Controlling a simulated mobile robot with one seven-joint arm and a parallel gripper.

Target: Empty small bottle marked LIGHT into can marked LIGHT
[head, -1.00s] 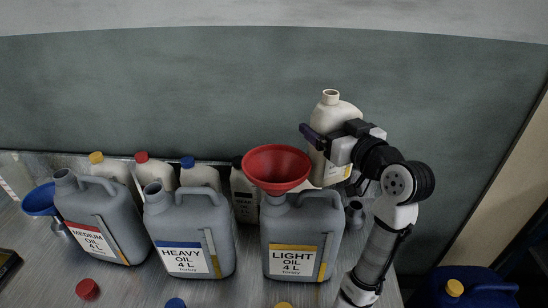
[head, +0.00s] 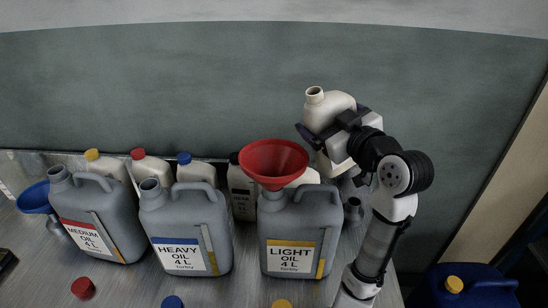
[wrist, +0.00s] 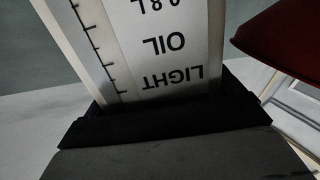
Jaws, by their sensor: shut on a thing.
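The small cream bottle (head: 332,106) is in my gripper (head: 328,137), held above and to the right of the red funnel. It has no cap and is tilted, with its open mouth toward the upper left. In the wrist view its label (wrist: 172,62) reads LIGHT OIL upside down, between the jaws. The grey can marked LIGHT OIL 4 L (head: 300,228) stands on the bench. A red funnel (head: 273,160) sits in its opening, and its rim also shows in the wrist view (wrist: 290,40). No oil stream is visible.
Grey cans marked HEAVY (head: 187,230) and MEDIUM (head: 97,220) stand to the left. Several small capped bottles (head: 150,166) line the back. A blue funnel (head: 35,198) is at far left. Loose caps (head: 83,287) lie in front. A blue jerrycan (head: 470,285) stands lower right.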

